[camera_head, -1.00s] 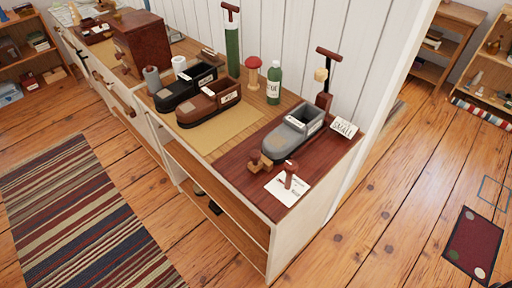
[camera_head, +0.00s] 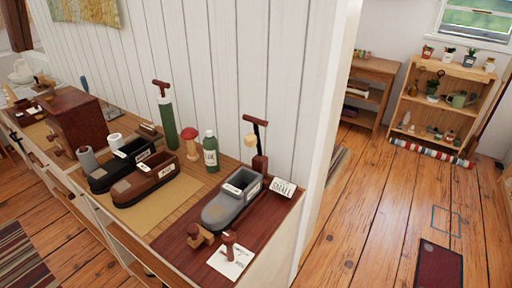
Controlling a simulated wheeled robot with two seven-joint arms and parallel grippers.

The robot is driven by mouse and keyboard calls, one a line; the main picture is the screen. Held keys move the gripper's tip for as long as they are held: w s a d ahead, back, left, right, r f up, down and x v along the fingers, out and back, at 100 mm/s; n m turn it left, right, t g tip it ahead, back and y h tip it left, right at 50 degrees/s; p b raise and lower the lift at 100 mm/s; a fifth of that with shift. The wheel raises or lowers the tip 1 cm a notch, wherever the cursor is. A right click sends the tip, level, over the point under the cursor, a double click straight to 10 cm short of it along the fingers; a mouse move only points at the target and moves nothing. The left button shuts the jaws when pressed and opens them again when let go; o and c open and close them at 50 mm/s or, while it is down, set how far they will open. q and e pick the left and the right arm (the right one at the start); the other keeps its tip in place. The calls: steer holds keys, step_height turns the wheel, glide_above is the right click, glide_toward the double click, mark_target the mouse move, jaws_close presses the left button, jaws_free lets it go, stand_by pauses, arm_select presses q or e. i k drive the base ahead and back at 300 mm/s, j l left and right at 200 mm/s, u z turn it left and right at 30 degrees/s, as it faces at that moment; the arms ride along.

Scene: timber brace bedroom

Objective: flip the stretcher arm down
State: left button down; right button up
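A tool with a dark, thin, upright arm topped by a brown crosspiece (camera_head: 256,121) stands behind the grey shoe (camera_head: 224,206), and I take it for the stretcher arm. Its reddish-brown lower part (camera_head: 260,165) is partly hidden by the shoe, so I cannot tell how the two are joined. A pale yellowish piece (camera_head: 250,142) shows beside the arm. The grey shoe sits on a dark red board at the near end of the counter, next to a card reading "SMALL" (camera_head: 284,188). Neither of my grippers is in view.
A black shoe (camera_head: 106,172) and a brown shoe (camera_head: 143,183) stand left on a tan mat (camera_head: 170,212). A green bottle (camera_head: 211,155), a red-topped wooden piece (camera_head: 189,143) and a green cylinder (camera_head: 167,122) line the wall. Wooden floor on the right is mostly open.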

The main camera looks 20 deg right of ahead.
mark_target(251, 140)
steer(key=l, duration=0.55)
steer(key=k+l+u, duration=0.1)
steer(key=l, duration=0.45)
steer(key=k+l, duration=0.1)
steer(key=l, duration=0.5)
steer(key=u, duration=0.05)
